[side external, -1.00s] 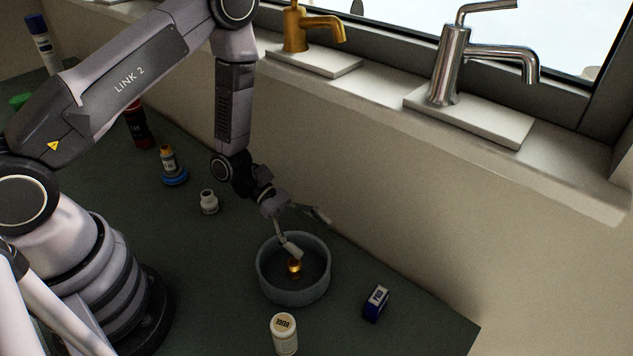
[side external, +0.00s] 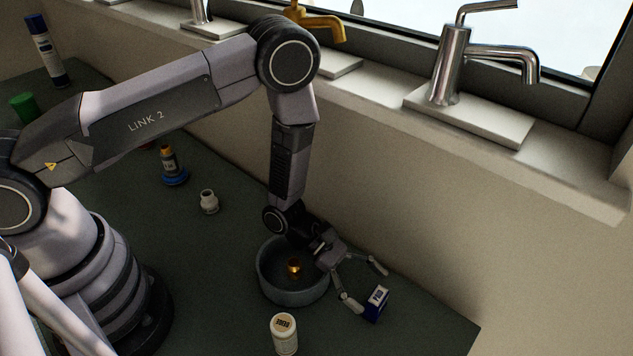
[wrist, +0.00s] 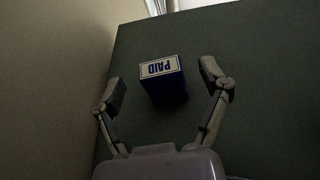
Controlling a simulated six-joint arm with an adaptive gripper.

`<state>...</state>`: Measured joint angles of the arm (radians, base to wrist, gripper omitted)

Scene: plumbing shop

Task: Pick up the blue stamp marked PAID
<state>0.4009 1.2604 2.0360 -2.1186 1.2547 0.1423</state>
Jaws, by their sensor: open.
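The blue stamp (side external: 376,304) is a small dark blue block with a white label, standing on the dark green bench right of the grey bowl. In the wrist view the stamp (wrist: 163,80) shows its label reading PAID, upside down. My gripper (side external: 366,284) is open beside the stamp, with one finger close to its left side and the other beyond it. In the wrist view my gripper (wrist: 166,85) has its fingers spread on either side of the stamp, with gaps showing. I cannot tell whether the near finger touches it.
The grey bowl (side external: 265,284) with a brass fitting (side external: 294,267) inside sits just left of my gripper. A white capped jar (side external: 284,336) stands in front of the bowl. A small white bottle (side external: 209,201) is farther left. The wall and sill (side external: 420,160) rise behind; the bench ends at right.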

